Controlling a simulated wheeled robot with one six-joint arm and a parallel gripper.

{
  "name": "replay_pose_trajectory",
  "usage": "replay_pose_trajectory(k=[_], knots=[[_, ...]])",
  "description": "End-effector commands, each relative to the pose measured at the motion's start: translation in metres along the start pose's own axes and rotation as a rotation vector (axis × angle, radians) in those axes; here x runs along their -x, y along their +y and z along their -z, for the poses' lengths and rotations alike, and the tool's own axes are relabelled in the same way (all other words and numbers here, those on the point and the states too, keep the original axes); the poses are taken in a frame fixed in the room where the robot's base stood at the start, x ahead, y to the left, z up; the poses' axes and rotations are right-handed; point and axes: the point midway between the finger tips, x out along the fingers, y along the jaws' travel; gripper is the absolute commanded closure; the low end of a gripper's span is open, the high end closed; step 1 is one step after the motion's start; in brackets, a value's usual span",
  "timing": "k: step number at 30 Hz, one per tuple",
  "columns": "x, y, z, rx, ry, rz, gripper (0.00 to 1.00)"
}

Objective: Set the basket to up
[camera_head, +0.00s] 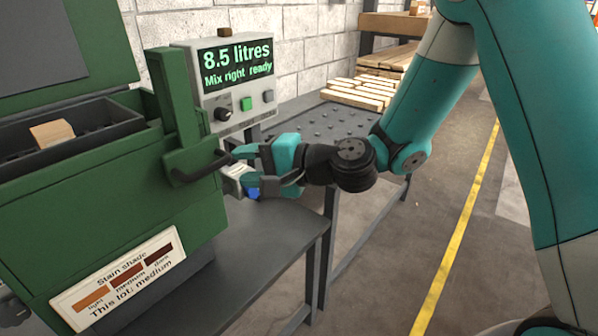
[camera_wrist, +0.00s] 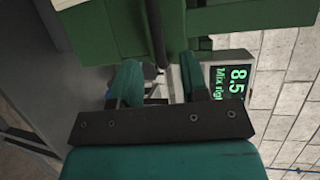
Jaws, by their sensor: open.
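A green machine (camera_head: 130,205) stands at the left, with a dark open trough (camera_head: 95,122) in its top holding a wooden block (camera_head: 52,133). I take this trough to be the basket's place; the basket's own outline is unclear. A green upright bracket (camera_head: 178,110) on the machine's right side carries a dark curved handle (camera_head: 198,172). My gripper (camera_head: 238,164) is open at the handle's right end. In the wrist view, the handle (camera_wrist: 156,35) lies in line with the gap between my gripper's fingers (camera_wrist: 159,72); contact cannot be told.
A grey control box (camera_head: 238,85) behind the bracket reads "8.5 litres, Mix right ready" and has a knob and buttons. A shade label (camera_head: 120,278) reads "This lot: medium". A grey bench (camera_head: 260,255) lies below my gripper. Wooden slats (camera_head: 362,93) lie behind; floor at right is clear.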

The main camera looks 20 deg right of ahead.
Motion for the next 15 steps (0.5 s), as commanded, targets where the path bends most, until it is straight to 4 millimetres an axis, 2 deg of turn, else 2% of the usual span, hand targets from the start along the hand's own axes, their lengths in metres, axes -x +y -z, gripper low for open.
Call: replay_pose_trajectory(k=[1,6,9,15], knots=[[0.014,0.003,0.002,-0.002,0.007,0.003,0.59],[0.055,0.002,0.002,0.0,0.007,0.003,0.59],[0.073,0.002,0.002,0.003,0.007,0.004,0.59],[0.093,0.0,0.001,0.003,0.003,0.005,0.59]])
